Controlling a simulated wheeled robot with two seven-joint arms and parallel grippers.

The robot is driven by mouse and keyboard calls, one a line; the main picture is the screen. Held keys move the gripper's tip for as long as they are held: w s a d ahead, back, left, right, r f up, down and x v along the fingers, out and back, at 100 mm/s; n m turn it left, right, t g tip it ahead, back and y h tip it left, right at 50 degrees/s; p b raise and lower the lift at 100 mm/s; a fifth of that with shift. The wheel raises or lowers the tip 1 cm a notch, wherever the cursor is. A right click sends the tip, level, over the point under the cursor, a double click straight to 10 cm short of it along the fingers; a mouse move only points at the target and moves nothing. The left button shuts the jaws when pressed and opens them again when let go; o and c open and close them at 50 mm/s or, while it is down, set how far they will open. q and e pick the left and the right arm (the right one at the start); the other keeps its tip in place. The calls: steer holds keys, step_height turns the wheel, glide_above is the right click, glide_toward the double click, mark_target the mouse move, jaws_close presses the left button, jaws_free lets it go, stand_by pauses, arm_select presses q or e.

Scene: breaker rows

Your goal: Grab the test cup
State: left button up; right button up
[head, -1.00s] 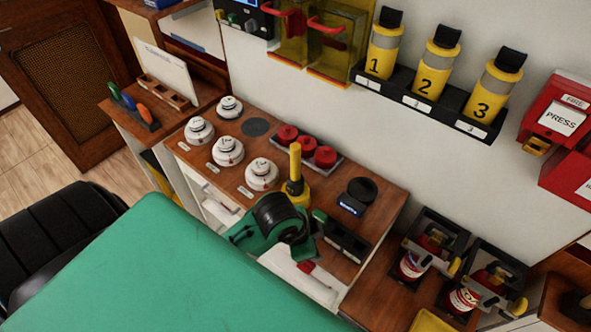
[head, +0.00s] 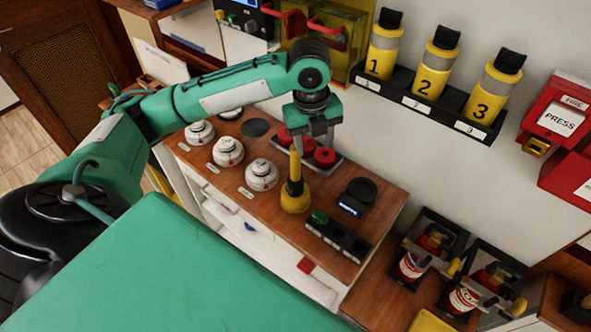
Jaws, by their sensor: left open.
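The test cup appears to be the yellow cup (head: 295,201) with a black collar and an upright yellow handle. It stands upright on the wooden cabinet top, right of the white detectors. My left gripper (head: 312,146) points down just behind and above the handle's top, over the red caps. Its fingers are open, with nothing seen between them. I cannot tell whether a finger touches the handle or the caps. My right gripper is out of view.
Red caps (head: 325,157) sit in a tray behind the cup, partly covered by my gripper. White detectors (head: 261,174) stand left of it. A black round device (head: 361,190) and a black block with a green button (head: 319,216) are to the right. Numbered yellow canisters (head: 433,75) hang on the wall.

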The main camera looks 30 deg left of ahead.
mark_target(295, 151)
arm_select(q)
steer(key=a+r+m, duration=0.2)
steer(key=a+r, duration=0.4)
steer(key=r, duration=0.1)
steer(key=shift+g+y, duration=0.3)
steer(key=shift+g, duration=0.1)
steer(key=f+p, duration=0.1)
steer(key=f, duration=0.3)
steer(key=f+p, duration=0.1)
steer(key=f, duration=0.3)
steer(key=shift+d+f, duration=0.2)
steer(key=shift+f, duration=0.2)
steer(key=f, duration=0.1)
steer(key=f+p, duration=0.1)
steer(key=f, duration=0.1)
steer(key=f+p, duration=0.1)
steer(key=shift+w+d+f, duration=0.15)
steer(key=shift+w+f, duration=0.15)
steer(key=shift+f, duration=0.35)
jaws_close()
